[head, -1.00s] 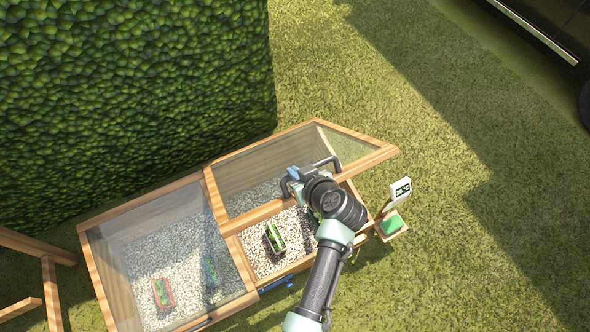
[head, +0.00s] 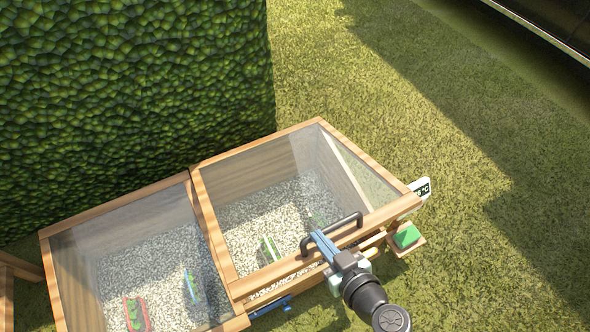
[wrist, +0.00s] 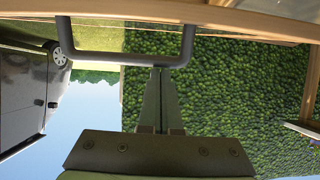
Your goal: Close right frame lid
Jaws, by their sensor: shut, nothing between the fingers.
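The right frame lid (head: 296,127), a glass pane in a wooden border, lies low over the right cold frame, its front rail just above the box's front edge. A small gap seems to show under the rail at the right. A dark bar handle (head: 332,236) is on the front rail; it also shows in the wrist view (wrist: 127,58). My gripper (head: 318,240) is shut and empty at the handle. In the wrist view its fingertips (wrist: 160,70) meet at or just by the handle bar; I cannot tell if they touch.
The left frame lid (head: 122,211) is down over the left box. A green block (head: 407,236) sits on a small shelf at the right, near a temperature display (head: 421,188). A hedge (head: 130,90) stands behind. Grass on the right is open.

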